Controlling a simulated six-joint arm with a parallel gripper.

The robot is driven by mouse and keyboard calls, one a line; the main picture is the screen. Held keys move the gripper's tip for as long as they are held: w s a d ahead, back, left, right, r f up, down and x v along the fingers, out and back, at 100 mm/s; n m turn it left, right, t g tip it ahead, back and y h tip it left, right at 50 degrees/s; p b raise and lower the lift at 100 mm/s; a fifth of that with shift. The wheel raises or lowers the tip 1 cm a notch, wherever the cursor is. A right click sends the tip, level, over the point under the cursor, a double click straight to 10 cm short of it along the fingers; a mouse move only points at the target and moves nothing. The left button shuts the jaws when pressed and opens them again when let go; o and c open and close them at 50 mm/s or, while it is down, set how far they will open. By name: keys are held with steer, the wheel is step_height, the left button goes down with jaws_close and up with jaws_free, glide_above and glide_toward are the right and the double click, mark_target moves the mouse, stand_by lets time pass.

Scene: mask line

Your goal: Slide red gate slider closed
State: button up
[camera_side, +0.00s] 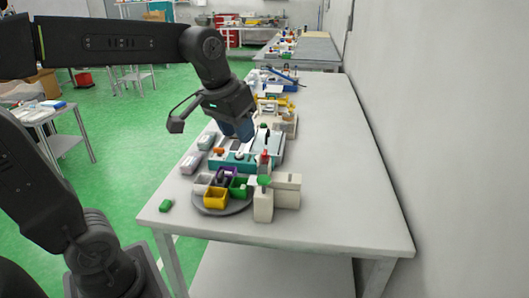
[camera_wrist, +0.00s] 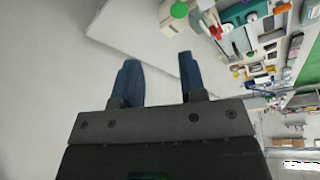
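A small red part (camera_side: 265,158), which looks like the red gate slider, stands near the right end of the teal fixture (camera_side: 220,163). It also shows small in the wrist view (camera_wrist: 214,32), beside a white block with a round green top (camera_wrist: 179,10). Whether the gate is open or shut is too small to tell. My gripper (camera_side: 238,130) has blue fingers and hangs over the table behind the teal fixture in the side view. In the wrist view my gripper (camera_wrist: 157,75) is open, with bare space between its fingers, apart from the red part.
A round grey turntable (camera_side: 232,209) carries several coloured bins at the front. A white box with a green top (camera_side: 263,206) stands beside it, close to the red part. The table's right side (camera_side: 345,180) is clear, beside a wall.

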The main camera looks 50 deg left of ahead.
steer(key=w+a+n+g, duration=0.2)
steer(key=w+a+n, duration=0.1)
steer(key=w+a, duration=0.8)
steer(key=n+g, duration=0.2)
steer(key=n, duration=0.1)
glide_toward(265, 152)
steer(key=f, duration=0.9)
steer(key=shift+a+f, duration=0.25)
steer(key=shift+f, duration=0.05)
steer(key=shift+c, duration=0.3)
jaws_close()
